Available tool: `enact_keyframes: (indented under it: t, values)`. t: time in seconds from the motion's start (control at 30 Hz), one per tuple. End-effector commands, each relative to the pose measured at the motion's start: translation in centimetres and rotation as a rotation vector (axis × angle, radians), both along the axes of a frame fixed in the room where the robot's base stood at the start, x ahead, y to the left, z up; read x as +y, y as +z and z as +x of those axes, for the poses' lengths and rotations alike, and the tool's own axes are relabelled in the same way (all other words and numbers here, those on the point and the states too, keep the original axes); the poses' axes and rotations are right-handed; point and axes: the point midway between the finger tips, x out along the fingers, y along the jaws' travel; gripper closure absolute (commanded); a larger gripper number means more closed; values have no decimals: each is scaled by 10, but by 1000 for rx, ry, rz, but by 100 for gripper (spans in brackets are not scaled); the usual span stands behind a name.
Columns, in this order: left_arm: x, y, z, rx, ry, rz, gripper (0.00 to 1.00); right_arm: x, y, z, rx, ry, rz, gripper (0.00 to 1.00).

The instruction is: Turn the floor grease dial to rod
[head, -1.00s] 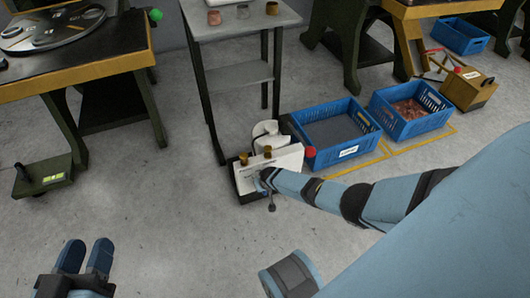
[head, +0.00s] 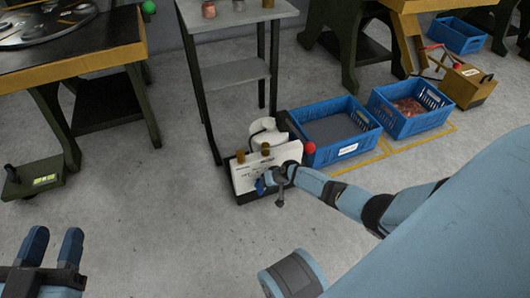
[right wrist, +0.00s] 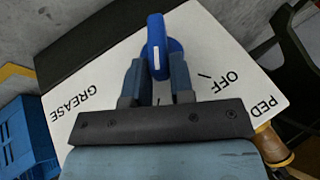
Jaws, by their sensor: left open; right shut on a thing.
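The floor grease unit (head: 246,178) is a low box with a white front panel, standing on the floor by the legs of a grey stand. Its blue dial (right wrist: 158,42) has a white pointer line and sits on the white panel (right wrist: 105,75), which reads GREASE at left and OFF at right in the right wrist view. Lettering by the right corner is partly cut off; I cannot see the word rod. My right gripper (right wrist: 156,80) is shut on the dial; it shows small in the head view (head: 266,183). My left gripper (head: 52,247) is open and empty above bare floor.
Blue crates (head: 340,152) and (head: 410,112) stand right of the unit, by yellow floor lines. A red ball knob (head: 309,148) sticks out at the unit's right. A green pedal box (head: 34,178) lies at left. The floor between is clear.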

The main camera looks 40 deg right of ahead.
Motion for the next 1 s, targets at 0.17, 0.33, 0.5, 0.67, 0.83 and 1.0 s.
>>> enact_keyframes:
  t: [0.17,0.33,0.5,0.67,0.83,1.0]
  values:
    - [1,5,1,-37,-3,13,57,-3,-4,0,-27,-5,108,100]
    - [2,4,0,-35,-4,14,57,-3,-5,0,-43,-3,178,100]
    - [1,3,-1,-29,-3,12,57,-4,-5,0,-53,0,214,100]
    - [0,3,0,-26,-1,7,57,-3,-5,0,-57,1,225,100]
    - [0,2,1,-22,0,2,57,-2,-5,1,-58,3,227,100]
    - [0,2,1,-22,1,1,57,-2,-5,1,-57,3,227,69]
